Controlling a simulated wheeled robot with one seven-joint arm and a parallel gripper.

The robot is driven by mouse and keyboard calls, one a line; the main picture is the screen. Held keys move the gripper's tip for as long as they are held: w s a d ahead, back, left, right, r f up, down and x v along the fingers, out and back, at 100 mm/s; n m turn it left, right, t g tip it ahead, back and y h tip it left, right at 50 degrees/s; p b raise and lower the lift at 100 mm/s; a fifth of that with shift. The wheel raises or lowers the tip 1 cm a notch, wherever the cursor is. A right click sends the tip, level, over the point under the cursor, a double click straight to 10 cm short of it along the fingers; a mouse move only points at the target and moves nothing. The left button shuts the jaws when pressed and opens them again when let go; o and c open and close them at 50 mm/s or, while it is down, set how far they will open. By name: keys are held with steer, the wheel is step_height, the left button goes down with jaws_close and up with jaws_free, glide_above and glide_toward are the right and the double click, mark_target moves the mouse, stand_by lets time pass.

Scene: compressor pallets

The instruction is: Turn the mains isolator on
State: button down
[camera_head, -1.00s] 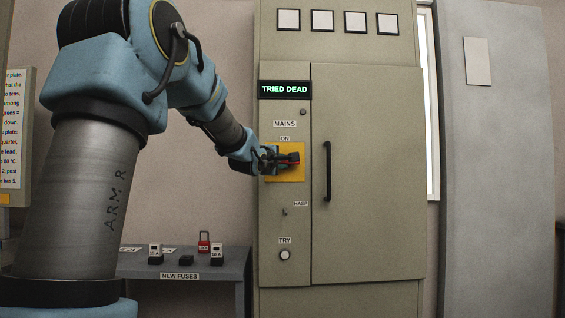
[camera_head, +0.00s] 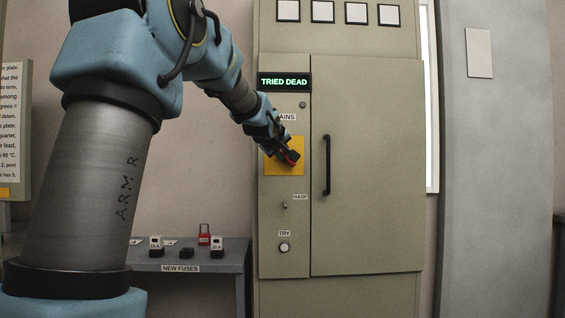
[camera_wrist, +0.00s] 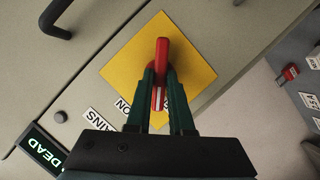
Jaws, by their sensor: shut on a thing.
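The mains isolator is a red handle (camera_wrist: 161,62) on a yellow square plate (camera_head: 271,165) on the cabinet's left panel. My gripper (camera_head: 288,152) is at the plate, its fingers shut on the red handle. In the head view the handle's red end (camera_head: 291,158) shows at the fingertips, tilted down to the right. In the wrist view the two dark green fingers lie on either side of the handle. My gripper covers the ON label and part of the MAINS label in the head view; part of the ON label shows in the wrist view (camera_wrist: 123,104).
A lit sign (camera_head: 284,82) above reads TRIED DEAD. Below the plate are a small hasp (camera_head: 285,205) and a TRY button (camera_head: 284,248). The cabinet door (camera_head: 370,170) with a black handle (camera_head: 327,164) is closed. A bench (camera_head: 205,261) holds fuses and a red padlock (camera_head: 204,235).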

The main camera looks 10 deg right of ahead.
steer(key=m+b, duration=0.1)
steer(key=b, duration=0.1)
steer(key=m+y+b, duration=0.1)
steer(key=b, duration=0.1)
steer(key=shift+s+d+f+m+y, duration=0.1)
steer(key=shift+d+f+m+y, duration=0.1)
steer(key=shift+d+m+y, duration=0.1)
steer(key=m+y+b, duration=0.2)
steer(key=m, duration=0.1)
steer(key=shift+r, duration=0.25)
stand_by(0.3)
steer(key=c, duration=0.8)
jaws_free()
steer(key=b+v, duration=0.2)
steer(key=v, duration=0.8)
steer(key=shift+s+r, duration=0.25)
steer(key=shift+s, duration=0.1)
